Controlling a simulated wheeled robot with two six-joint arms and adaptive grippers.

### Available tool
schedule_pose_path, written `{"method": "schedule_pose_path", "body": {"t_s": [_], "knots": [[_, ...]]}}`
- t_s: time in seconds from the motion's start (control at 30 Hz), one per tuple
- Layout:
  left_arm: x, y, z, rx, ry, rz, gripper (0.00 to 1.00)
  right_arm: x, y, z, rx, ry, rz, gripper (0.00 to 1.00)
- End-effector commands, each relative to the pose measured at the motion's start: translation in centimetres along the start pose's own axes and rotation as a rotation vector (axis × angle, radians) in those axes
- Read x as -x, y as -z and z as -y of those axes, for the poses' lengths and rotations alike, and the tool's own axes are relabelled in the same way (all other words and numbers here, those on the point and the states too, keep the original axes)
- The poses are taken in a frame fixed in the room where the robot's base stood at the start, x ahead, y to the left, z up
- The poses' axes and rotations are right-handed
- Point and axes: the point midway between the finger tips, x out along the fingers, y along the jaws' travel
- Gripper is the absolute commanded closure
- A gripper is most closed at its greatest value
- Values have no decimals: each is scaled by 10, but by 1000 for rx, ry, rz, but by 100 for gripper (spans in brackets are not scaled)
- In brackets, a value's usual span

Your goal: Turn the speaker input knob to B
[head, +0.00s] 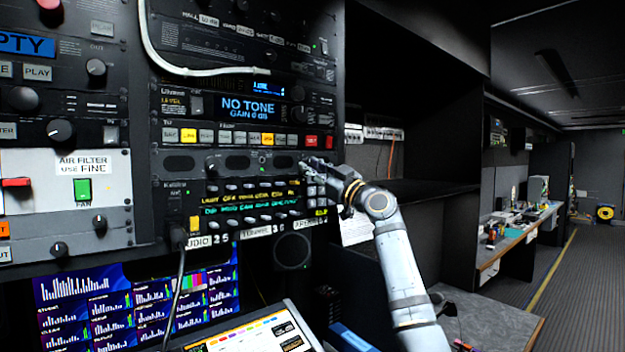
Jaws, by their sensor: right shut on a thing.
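The rack panel with the speaker controls (237,163) is a dark strip below the row of coloured buttons in the head view. My right gripper (308,168) reaches in from the right and is shut at the right end of this strip. Its fingers close on a small knob, which they mostly hide. I cannot read the knob's pointer or its labels, so its setting cannot be told. My left gripper is not in view.
A display reading NO TONE (248,107) sits above the strip. A white cable (150,45) loops across the upper rack, and a black cable (178,285) hangs below. A monitor (135,305) and tilted touchscreen (255,332) are below. A dark open bay (430,130) lies right.

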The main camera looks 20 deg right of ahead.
Motion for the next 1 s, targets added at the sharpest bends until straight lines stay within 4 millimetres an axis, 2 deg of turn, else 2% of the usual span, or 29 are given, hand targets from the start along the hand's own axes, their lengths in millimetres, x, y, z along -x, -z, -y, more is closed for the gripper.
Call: {"method": "schedule_pose_path", "body": {"t_s": [0.4, 0.97, 1.0], "knots": [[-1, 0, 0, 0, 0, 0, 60, 0, 0, -2, 181, 75, -3, 100], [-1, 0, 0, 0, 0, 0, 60, 0, 0, -2, 209, 87, -5, 100], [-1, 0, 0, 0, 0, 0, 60, 0, 0, -2, 209, 87, -5, 71]]}}
